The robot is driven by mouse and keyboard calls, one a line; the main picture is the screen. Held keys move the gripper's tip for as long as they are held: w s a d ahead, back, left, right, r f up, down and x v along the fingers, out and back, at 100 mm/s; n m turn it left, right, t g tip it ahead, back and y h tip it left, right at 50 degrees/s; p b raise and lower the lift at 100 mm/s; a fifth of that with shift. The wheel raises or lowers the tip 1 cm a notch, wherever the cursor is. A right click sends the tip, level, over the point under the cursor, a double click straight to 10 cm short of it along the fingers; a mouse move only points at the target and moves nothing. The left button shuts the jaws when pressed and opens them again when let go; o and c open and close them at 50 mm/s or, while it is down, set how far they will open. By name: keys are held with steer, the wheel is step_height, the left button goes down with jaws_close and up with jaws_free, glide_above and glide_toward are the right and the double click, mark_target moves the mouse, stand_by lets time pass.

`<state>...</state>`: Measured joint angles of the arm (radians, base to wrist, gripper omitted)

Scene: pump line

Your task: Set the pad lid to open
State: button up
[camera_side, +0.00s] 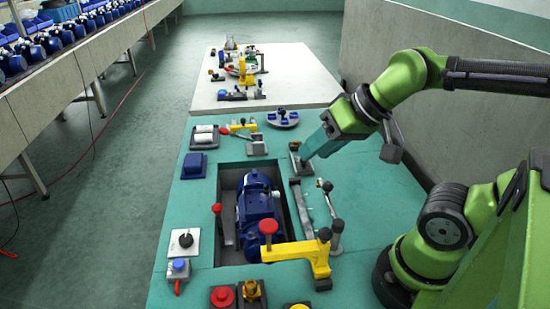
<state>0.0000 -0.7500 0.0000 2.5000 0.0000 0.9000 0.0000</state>
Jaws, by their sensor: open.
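I cannot tell for certain which part is the pad lid. A small blue box-shaped piece (194,165) sits on the left side of the teal table, its top seeming closed. Behind it is a dark tray (204,139) with white rolls on it. My gripper (303,156) reaches in from the right, low over the table, right of both pieces and well apart from them. Its fingertips are close to a dark lever fixture (299,165); I cannot tell if they touch it. The gripper is open, and nothing shows between its fingers.
A blue pump (257,208) sits in a recess in the teal table (337,180). Yellow clamps (298,253), a red-knobbed lever (218,212) and a round plate (283,118) stand around it. Red and yellow buttons (223,296) are at the front. A white table (299,88) is behind.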

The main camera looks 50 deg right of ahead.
steer(key=shift+o, duration=0.7)
steer(key=shift+d+f, duration=0.1)
steer(key=shift+d, duration=0.05)
steer(key=n+g+h, duration=0.2)
steer(key=g, duration=0.5)
glide_above(308, 174)
steer(key=w, duration=0.2)
step_height(308, 174, down, 6)
steer(key=f, duration=0.1)
steer(key=shift+d+r+n, duration=0.55)
steer(key=shift+r+n, duration=0.2)
steer(key=shift+n, duration=0.25)
steer(key=f, duration=1.6)
steer(key=shift+w+f, duration=0.15)
steer(key=shift+w, duration=0.15)
jaws_close()
